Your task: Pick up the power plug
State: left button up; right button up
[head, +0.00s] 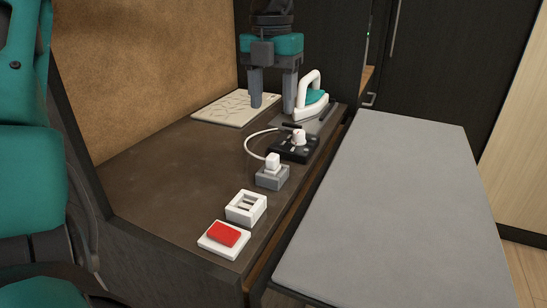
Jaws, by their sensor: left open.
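A white power plug (272,161) sits upright on a small grey block (272,179) on the brown vanity top. A white cord (248,147) loops from near the plug back toward a black box (293,150) with a white piece (298,137) standing on it. My left gripper (272,107) points down behind the plug, farther back on the counter. Its two grey fingers are apart, with nothing seen between them. It is clear of the plug. My right gripper does not show.
A white iron with a teal part (312,98) stands right of the gripper. A cream patterned board (229,108) lies behind. A white slotted block (246,206) and a red-topped white switch (223,238) stand in front. A grey board (400,215) extends on the right.

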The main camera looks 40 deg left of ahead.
pick_arm(q)
jog(key=b, duration=0.2)
send_over(272, 156)
jog(key=f, duration=0.7)
jog(key=shift+w+a, duration=0.15)
jog(key=shift+w, duration=0.1)
jog(key=shift+s+f+b, duration=0.1)
jog(key=shift+f+b, duration=0.3)
jog(key=shift+f, duration=2.45)
jog(key=shift+c, duration=0.3)
grip_shut()
